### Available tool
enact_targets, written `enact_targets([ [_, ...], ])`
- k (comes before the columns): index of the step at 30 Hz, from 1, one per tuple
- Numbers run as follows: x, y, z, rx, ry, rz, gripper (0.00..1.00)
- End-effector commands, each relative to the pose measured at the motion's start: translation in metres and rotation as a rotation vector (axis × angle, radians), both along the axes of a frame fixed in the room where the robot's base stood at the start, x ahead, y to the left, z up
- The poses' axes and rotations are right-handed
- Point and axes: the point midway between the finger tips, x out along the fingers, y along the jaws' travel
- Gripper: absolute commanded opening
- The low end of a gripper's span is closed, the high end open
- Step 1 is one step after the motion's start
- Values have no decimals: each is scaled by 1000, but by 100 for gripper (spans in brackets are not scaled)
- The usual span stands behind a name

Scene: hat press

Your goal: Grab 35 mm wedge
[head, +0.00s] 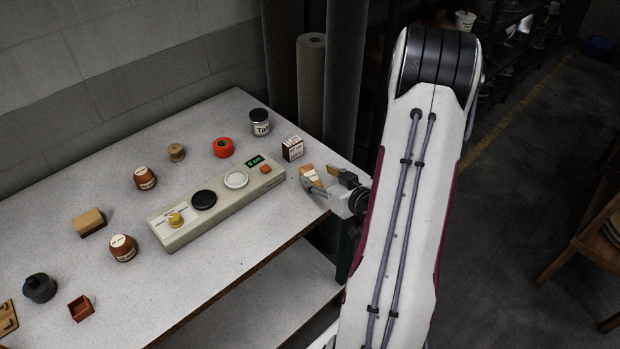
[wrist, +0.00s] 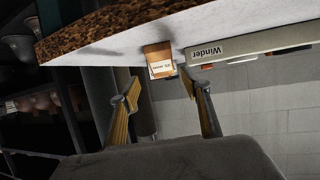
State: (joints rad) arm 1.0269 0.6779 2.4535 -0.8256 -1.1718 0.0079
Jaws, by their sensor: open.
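A small orange-brown wedge (head: 311,175) with a pale label lies near the right end of the white worktable (head: 250,265). In the wrist view the wedge (wrist: 158,57) is a brown block, its label too small to read surely. My gripper (head: 322,179) comes in from the right at table height. Its jaws are open, with a finger on either side of the wedge in the head view. In the wrist view the open gripper (wrist: 161,76) has the wedge between and just beyond its fingertips. I see no contact. Part of the wedge is hidden behind a finger.
A beige winder box (head: 215,203) with a knob and display stands just left of the wedge. A small labelled carton (head: 292,148) and a jar (head: 260,122) are behind. Several pots and blocks lie further left. The table's right edge is close by.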

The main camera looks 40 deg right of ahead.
Motion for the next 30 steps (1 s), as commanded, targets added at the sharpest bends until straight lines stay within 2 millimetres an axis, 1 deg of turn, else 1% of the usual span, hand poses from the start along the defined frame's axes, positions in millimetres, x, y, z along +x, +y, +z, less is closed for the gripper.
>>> enact_targets([
  [7,0,0,-1,0,0,0,47],
  [11,5,1,-4,1,1,2,47],
  [19,28,1,-18,1,1,3,47],
  [24,42,-3,-24,-1,0,1,47],
  [30,46,-4,-25,0,1,0,47],
])
